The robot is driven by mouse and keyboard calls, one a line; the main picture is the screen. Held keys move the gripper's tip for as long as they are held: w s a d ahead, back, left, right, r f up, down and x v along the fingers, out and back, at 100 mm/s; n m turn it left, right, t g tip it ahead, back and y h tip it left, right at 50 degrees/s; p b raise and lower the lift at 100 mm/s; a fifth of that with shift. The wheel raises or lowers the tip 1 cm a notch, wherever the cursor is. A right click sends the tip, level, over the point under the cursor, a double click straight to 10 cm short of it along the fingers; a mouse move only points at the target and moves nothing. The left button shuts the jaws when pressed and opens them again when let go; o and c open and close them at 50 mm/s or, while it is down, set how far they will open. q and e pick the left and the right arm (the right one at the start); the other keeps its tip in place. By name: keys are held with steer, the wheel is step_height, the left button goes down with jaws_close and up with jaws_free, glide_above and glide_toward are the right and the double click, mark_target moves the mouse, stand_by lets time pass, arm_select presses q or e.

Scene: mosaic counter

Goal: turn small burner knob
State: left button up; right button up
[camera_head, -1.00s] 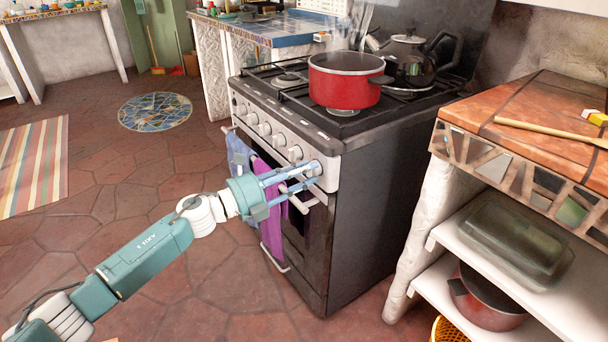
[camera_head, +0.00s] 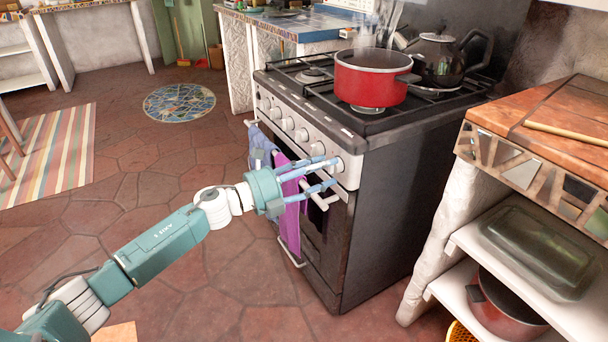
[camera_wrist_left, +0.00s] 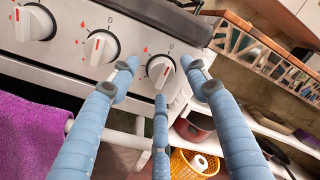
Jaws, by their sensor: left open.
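The stove's front panel carries a row of light round knobs. The rightmost knob (camera_head: 341,165) is at the panel's right end. My left gripper (camera_head: 336,172) has slim blue fingers, spread open and empty, in front of that knob. I cannot tell whether a finger touches it. The neighbouring knob (camera_wrist_left: 101,46) is left of the fingers, with another knob (camera_wrist_left: 35,22) further left. Which knob belongs to the small burner cannot be told. My right gripper is out of view.
A red pot (camera_head: 371,80) steams on the front right burner; a dark kettle (camera_head: 437,58) stands behind it. A purple towel (camera_head: 288,200) hangs on the oven handle below my gripper. A shelf unit (camera_head: 500,262) stands right of the stove. Floor is free at the left.

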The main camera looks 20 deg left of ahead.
arm_select(q)
steer(key=v, duration=1.1)
